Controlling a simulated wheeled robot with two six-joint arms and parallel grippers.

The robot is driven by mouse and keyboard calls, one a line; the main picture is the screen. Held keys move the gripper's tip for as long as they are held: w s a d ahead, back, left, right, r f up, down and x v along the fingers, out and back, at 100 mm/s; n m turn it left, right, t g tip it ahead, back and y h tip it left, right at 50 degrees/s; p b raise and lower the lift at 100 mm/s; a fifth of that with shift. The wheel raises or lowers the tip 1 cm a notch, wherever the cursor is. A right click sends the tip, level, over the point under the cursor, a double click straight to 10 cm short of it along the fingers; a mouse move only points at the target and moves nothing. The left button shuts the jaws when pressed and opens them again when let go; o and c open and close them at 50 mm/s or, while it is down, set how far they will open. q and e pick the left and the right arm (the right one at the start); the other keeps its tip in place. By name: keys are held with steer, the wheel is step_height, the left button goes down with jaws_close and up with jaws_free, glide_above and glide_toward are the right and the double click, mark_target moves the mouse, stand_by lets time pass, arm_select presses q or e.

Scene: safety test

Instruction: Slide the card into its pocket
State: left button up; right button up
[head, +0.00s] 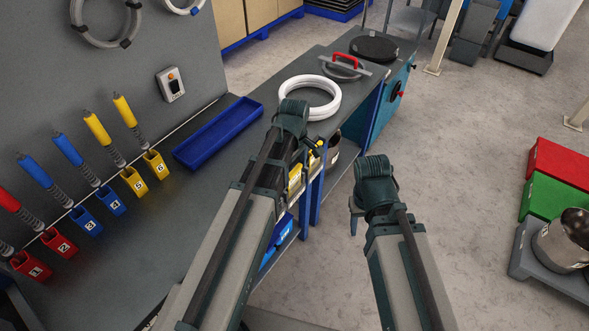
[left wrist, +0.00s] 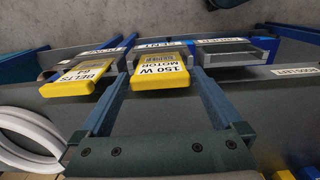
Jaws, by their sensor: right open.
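A yellow card-like piece marked "150 W MOTOR" (left wrist: 160,76) shows in the left wrist view, between the spread fingers of my left gripper (left wrist: 162,58). Whether the fingers touch it I cannot tell. A second yellow piece marked "BELTS" (left wrist: 76,80) sits to its left, partly beside the left finger. A grey pocket-like holder (left wrist: 235,50) is at the upper right. In the head view my left gripper (head: 293,112) is over the bench's front edge, with yellow pieces (head: 296,178) partly hidden under the arm. My right gripper (head: 374,190) is open and empty over the floor.
The grey bench (head: 225,190) holds a blue tray (head: 218,132), white coiled hose (head: 318,108) and a red-handled tool (head: 345,66). Numbered pockets (head: 110,200) line its left side. Red and green crates (head: 556,165) and a metal bucket (head: 568,240) stand right. The middle floor is clear.

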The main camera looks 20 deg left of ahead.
arm_select(q)
step_height(320, 180, up, 14)
steer(key=p, duration=1.3)
steer(key=shift+p, duration=0.4)
step_height(320, 180, up, 7)
steer(key=p, duration=0.7)
steer(key=shift+f, duration=0.1)
